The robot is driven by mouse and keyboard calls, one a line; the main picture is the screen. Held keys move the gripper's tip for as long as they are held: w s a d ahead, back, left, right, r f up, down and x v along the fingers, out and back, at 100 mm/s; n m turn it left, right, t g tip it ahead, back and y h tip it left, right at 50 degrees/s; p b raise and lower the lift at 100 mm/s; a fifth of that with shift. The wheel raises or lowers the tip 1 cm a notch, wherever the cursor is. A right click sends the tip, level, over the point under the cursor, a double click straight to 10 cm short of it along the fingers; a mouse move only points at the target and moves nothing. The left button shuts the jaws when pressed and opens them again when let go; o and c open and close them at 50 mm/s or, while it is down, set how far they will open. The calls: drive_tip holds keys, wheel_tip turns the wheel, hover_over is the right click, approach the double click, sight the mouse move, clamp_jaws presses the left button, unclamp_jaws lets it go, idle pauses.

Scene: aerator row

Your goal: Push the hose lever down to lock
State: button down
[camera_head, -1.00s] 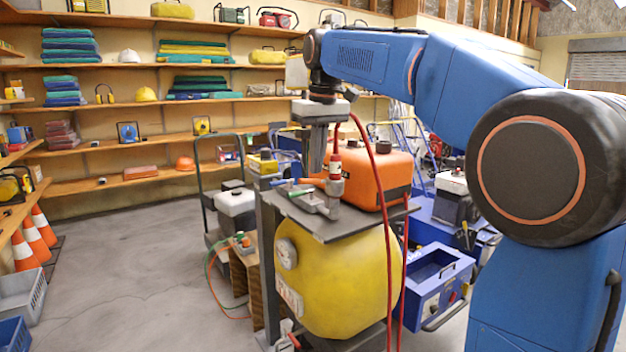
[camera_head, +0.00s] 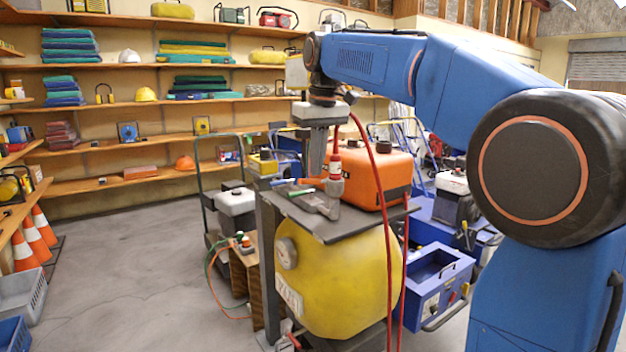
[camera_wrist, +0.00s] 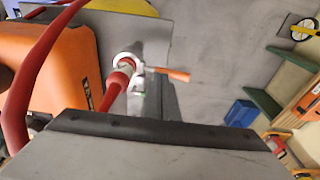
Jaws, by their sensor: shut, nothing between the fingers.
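The red hose (camera_head: 372,160) ends in a grey coupling (camera_head: 335,187) on the dark plate (camera_head: 345,228) above a yellow tank (camera_head: 345,285). A small orange-red lever (camera_head: 308,183) sticks out left of the coupling. In the wrist view the lever's orange handle (camera_wrist: 176,75) points right from the pale coupling ring (camera_wrist: 127,62). My gripper (camera_head: 316,173) is shut and empty, pointing down just above and beside the lever.
An orange tank (camera_head: 370,172) stands close behind the coupling on the right. The red hose loops beside my gripper. A blue bin (camera_head: 435,280) stands to the right, and a wooden crate (camera_head: 247,270) to the left.

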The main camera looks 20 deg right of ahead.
sight(317, 180)
drive_tip(key=shift+f, duration=2.35)
wheel_tip(317, 180, up, 11)
drive_tip(key=a, duration=0.2)
drive_tip(key=shift+s, duration=0.3)
drive_tip(key=shift+s, duration=0.1)
drive_tip(key=s+d+f+m+t, duration=0.1)
drive_tip(key=s+d+f, duration=0.2)
drive_tip(key=s+f, duration=0.7)
drive_tip(key=s+d+f+m+t, duration=0.1)
drive_tip(key=s+d+f, duration=0.2)
drive_tip(key=s+f, duration=0.8)
drive_tip(key=s+d+f+m+t, duration=0.1)
drive_tip(key=s+d+f, duration=0.2)
drive_tip(key=s+f, duration=0.8)
wheel_tip(317, 180, down, 3)
drive_tip(key=shift+s+f+m+h, duration=0.2)
drive_tip(key=shift+s+m+h, duration=0.05)
drive_tip(key=shift+m+h, duration=0.05)
